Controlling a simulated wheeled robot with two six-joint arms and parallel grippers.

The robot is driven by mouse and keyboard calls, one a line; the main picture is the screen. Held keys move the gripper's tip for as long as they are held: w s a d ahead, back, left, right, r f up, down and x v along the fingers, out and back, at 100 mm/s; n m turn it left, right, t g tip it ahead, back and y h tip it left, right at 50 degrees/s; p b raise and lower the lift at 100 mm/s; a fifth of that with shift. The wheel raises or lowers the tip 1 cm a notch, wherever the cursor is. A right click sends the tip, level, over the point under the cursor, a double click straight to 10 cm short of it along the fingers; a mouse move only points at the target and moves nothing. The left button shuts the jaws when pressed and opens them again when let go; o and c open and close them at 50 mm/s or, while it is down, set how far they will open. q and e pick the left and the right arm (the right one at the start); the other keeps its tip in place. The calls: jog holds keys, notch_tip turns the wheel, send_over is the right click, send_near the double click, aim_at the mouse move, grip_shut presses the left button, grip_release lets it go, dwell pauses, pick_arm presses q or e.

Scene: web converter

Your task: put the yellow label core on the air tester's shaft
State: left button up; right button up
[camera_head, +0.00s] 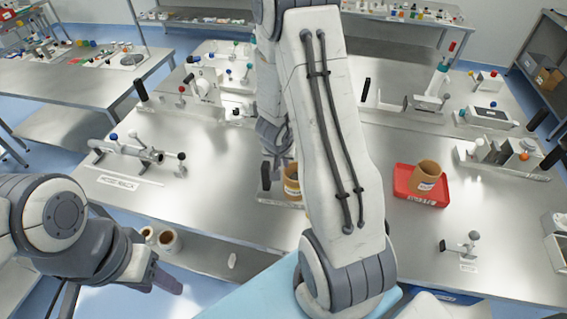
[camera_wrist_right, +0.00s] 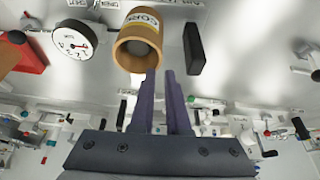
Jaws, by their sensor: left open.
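The yellow label core (camera_head: 292,184), a brown tube with a yellow band, is at mid-table, partly hidden by my right arm. In the right wrist view the yellow label core (camera_wrist_right: 140,42) faces me with its open end, just beyond the fingertips. A round gauge (camera_wrist_right: 74,40) and a black upright piece (camera_wrist_right: 194,48) flank it. My left gripper (camera_head: 165,278) is open and empty at the table's front left, away from the core.
Another brown core (camera_head: 425,177) stands in a red tray (camera_head: 407,186) on the right. Several cores (camera_head: 168,241) sit below the left front table edge. A clamp fixture (camera_head: 127,150) is at left, a small knobbed stand (camera_head: 471,243) at right.

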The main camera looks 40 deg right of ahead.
jog(key=s+a+r+n+y, duration=0.25)
jog(key=a+r, duration=0.25)
jog(key=a, duration=0.4)
jog(key=s+a+r+n+y+p, duration=0.1)
jog(key=a+r+n+y, duration=0.2)
jog(key=a, duration=0.5)
jog(key=s+a+r+n+y, duration=0.1)
jog(key=a+r+n, duration=0.2)
jog(key=a+r, duration=0.45)
jog(key=s+a+r+n+g+h, duration=0.1)
jog(key=s+n, duration=0.3)
jog(key=s, duration=0.4)
jog(key=s+a+r+n+g+h, duration=0.1)
jog(key=s+a+r+n+g, duration=0.1)
jog(key=s, duration=0.7)
jog(key=shift+a+r+n, duration=0.5)
jog(key=shift+a+n, duration=0.05)
jog(key=shift+n, duration=0.5)
jog(key=shift+s, duration=0.1)
notch_tip(320, 180, down, 17)
jog(key=b, duration=1.6)
jog(key=shift+b, duration=0.4)
